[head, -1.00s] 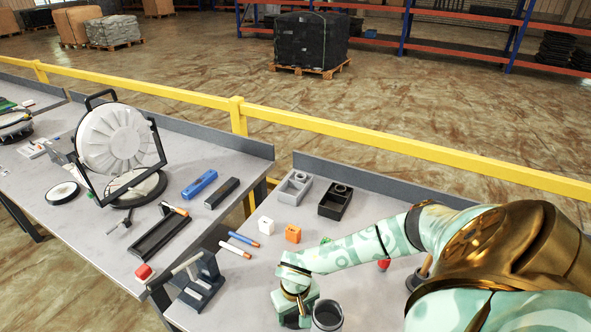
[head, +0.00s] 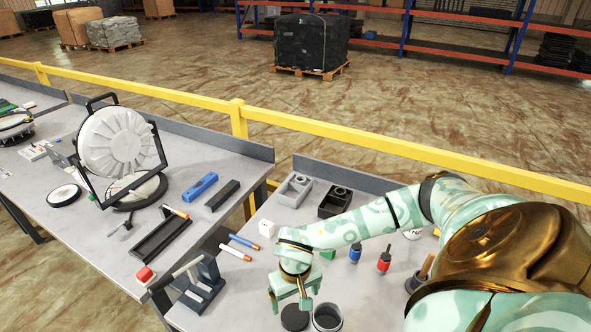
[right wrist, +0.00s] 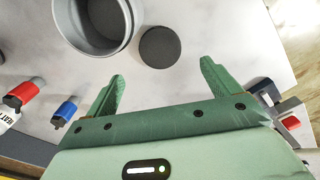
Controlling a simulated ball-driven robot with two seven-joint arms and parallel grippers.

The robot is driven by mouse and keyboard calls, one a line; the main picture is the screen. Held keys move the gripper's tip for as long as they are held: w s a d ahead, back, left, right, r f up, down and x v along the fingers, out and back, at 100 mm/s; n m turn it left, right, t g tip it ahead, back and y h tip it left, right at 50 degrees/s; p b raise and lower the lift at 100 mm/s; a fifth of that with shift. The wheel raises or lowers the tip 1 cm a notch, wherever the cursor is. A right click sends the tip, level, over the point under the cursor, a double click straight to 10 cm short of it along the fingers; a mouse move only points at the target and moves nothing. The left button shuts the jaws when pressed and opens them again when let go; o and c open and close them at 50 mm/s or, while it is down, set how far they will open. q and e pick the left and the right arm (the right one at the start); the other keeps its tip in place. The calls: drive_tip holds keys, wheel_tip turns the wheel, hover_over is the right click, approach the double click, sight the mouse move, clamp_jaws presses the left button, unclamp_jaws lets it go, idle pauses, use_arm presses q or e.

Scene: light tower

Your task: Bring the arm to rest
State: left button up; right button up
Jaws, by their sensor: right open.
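My right arm (head: 350,228) reaches in from the right over the right-hand table. My right gripper (head: 292,304) is open and empty above that table; its two green fingers show apart in the right wrist view (right wrist: 158,85). A dark round disc (head: 294,318) lies on the table just beyond the fingertips, and it also shows in the right wrist view (right wrist: 160,47). A grey cup (head: 327,318) stands beside the disc, apart from the fingers. My left gripper is not in view.
A blue bottle (head: 355,253) and a red bottle (head: 384,262) stand right of the gripper. Grey (head: 294,190) and black (head: 335,201) boxes sit at the table's back.

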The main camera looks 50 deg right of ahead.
drive_tip(key=shift+r, duration=1.65)
